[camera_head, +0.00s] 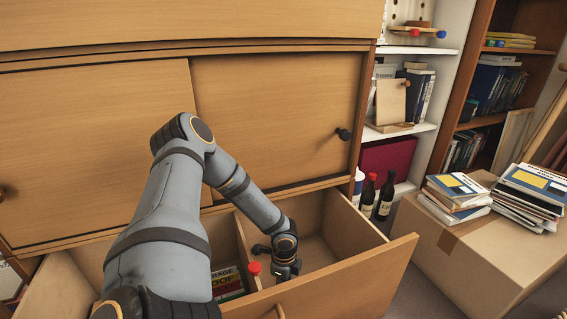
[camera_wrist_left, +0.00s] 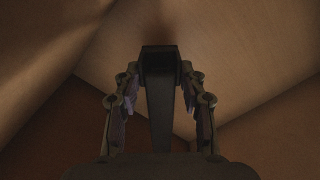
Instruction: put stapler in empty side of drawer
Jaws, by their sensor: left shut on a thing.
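The drawer (camera_head: 362,282) is pulled open below the cabinet doors, with a divider (camera_head: 243,247) between its two sides. The right side shows a bare wooden floor; the left side holds printed items (camera_head: 226,281). My left gripper (camera_head: 286,268) reaches down into the right side, near the divider. In the left wrist view my left gripper (camera_wrist_left: 160,103) is shut on a long dark thing, which looks like the stapler (camera_wrist_left: 160,72). It points away from the wrist toward the drawer's wooden boards. In the head view the stapler is hard to tell from the gripper. My right gripper is not in view.
A red-capped item (camera_head: 254,268) shows by the divider, close to my left gripper. Dark bottles (camera_head: 386,196) stand right of the cabinet. A cardboard box (camera_head: 470,255) with stacked books (camera_head: 455,192) stands at the right. The cabinet doors (camera_head: 275,120) rise behind my arm.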

